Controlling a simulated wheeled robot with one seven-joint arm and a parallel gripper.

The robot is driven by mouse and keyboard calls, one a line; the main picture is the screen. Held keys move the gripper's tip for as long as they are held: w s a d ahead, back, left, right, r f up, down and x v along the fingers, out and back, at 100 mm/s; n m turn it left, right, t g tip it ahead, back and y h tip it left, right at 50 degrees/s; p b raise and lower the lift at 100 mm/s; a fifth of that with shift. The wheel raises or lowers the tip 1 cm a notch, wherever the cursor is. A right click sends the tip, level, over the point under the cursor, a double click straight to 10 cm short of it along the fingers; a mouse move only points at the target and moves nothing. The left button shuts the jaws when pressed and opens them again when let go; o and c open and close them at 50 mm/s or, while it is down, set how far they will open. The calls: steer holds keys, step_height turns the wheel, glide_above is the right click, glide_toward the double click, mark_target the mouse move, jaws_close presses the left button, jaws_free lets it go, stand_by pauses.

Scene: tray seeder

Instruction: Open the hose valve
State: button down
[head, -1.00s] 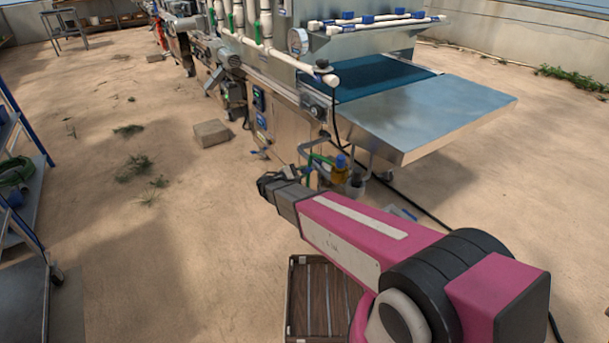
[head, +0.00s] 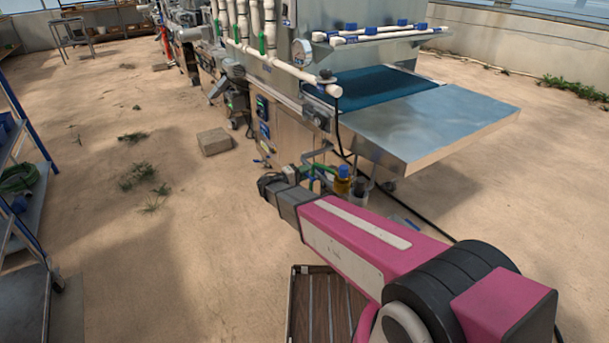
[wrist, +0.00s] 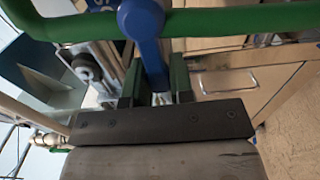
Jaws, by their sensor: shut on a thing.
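The hose valve shows in the wrist view as a blue lever handle (wrist: 150,48) with a round hub, set on a thick green hose or pipe (wrist: 225,22). My gripper (wrist: 156,80) has its two dark fingers on either side of the lever and is shut on it. In the head view my gripper (head: 266,186) reaches low beside the machine's near end, next to green hose (head: 322,172). The lever cannot be made out clearly in the head view. The valve's far side is hidden.
The steel machine (head: 292,140) has an outfeed table (head: 430,122) jutting right. A yellow-and-blue fitting (head: 342,182) sits just right of my gripper. A brown crate (head: 297,318) lies below my arm. A block (head: 214,141) and open sandy floor lie left.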

stand_by(0.3)
steer(key=c, duration=1)
jaws_free()
steer(key=shift+r, duration=0.1)
steer(key=v, duration=1.1)
steer(key=shift+d, duration=0.1)
